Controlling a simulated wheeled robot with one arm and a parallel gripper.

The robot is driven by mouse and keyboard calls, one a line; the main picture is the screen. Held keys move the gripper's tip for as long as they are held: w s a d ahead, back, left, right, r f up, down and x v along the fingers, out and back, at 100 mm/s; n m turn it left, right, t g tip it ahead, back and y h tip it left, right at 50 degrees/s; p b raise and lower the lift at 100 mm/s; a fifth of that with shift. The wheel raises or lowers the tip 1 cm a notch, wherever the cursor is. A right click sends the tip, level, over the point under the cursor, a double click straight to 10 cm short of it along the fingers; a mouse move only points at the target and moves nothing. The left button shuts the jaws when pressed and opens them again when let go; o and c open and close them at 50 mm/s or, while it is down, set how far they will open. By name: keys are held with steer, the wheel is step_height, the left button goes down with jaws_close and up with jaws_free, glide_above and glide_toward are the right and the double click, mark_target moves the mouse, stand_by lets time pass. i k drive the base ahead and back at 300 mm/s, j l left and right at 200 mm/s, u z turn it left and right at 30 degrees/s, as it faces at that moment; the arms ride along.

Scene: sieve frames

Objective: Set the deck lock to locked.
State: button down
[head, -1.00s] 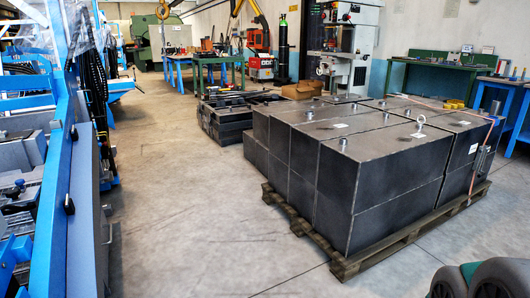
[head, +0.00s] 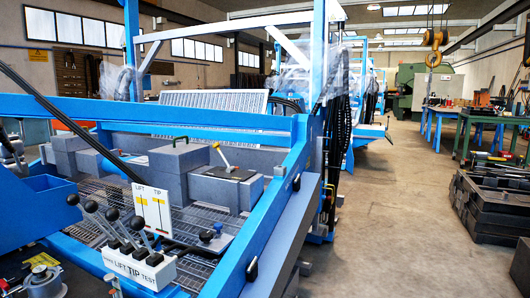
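No part in the head view carries a readable deck lock label. My gripper is not in view.
A white lever box (head: 140,268) marked LIFT, TIP and TEST has several black-knobbed levers. A white LIFT/TIP gauge card (head: 153,209) stands behind it. Concrete floor (head: 400,220) is clear right of the machine; dark stacked blocks (head: 490,205) stand beyond.

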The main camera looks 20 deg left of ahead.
mark_target(222, 155)
steer(key=i+u, duration=0.3)
steer(key=u, duration=0.15)
steer(key=i+l+u, duration=0.15)
steer(key=i+u, duration=0.25)
steer(key=i+l+u, duration=0.15)
steer(key=u, duration=0.3)
steer(key=i+l+u, duration=0.2)
steer(key=l+u, duration=0.2)
steer(key=i+l+u, duration=0.15)
steer(key=l+u, duration=0.3)
steer(key=i+l+u, duration=0.15)
steer(key=u, duration=0.15)
steer(key=i+l+u, duration=0.15)
steer(key=l+u, duration=0.15)
